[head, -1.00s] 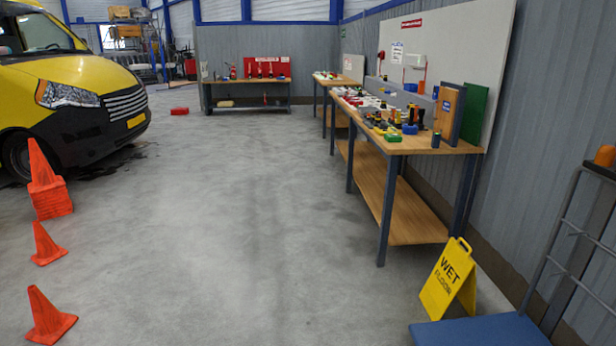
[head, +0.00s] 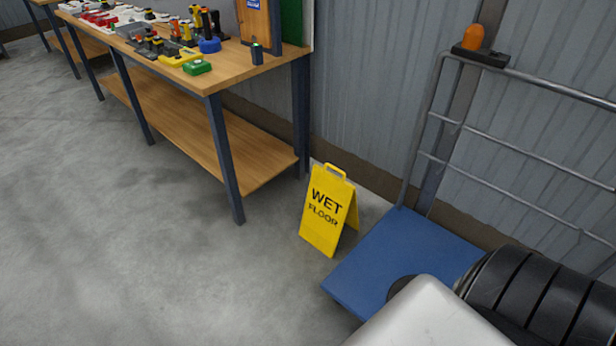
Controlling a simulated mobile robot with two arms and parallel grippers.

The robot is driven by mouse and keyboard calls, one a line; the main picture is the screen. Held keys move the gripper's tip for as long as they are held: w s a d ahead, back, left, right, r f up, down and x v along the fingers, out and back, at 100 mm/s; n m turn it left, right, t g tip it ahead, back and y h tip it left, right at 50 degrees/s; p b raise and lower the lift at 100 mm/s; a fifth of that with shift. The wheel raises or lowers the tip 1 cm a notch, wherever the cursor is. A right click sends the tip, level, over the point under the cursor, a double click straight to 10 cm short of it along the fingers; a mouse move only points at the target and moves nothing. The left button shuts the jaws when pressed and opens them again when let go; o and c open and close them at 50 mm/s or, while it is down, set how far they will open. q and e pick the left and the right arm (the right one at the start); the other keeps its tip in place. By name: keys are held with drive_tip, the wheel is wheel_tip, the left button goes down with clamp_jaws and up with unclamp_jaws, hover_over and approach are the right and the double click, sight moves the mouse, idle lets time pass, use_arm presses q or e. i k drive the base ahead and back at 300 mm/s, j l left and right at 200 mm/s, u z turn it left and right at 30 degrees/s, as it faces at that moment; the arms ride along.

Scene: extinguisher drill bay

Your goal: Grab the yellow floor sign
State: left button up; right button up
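The yellow floor sign (head: 324,212) reads "WET FLOOR" and stands upright on the concrete floor, opened as an A-frame with a handle slot at its top. It is near the middle of the head view, between the workbench and the blue platform cart. Nothing hides its front panel. Neither of my grippers shows in the view. Part of my own body fills the lower right corner, apart from the sign.
A wooden workbench (head: 248,66) with a lower shelf stands to the left of the sign, with tools on top. A blue platform cart (head: 393,252) with a grey rail frame is close on the right. A corrugated wall is behind. Open floor lies at left and front.

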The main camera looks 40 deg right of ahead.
sight(329, 200)
drive_tip(key=i+z, duration=0.2)
drive_tip(key=i, duration=0.4)
drive_tip(key=i+j+z, duration=0.2)
drive_tip(key=i, duration=0.4)
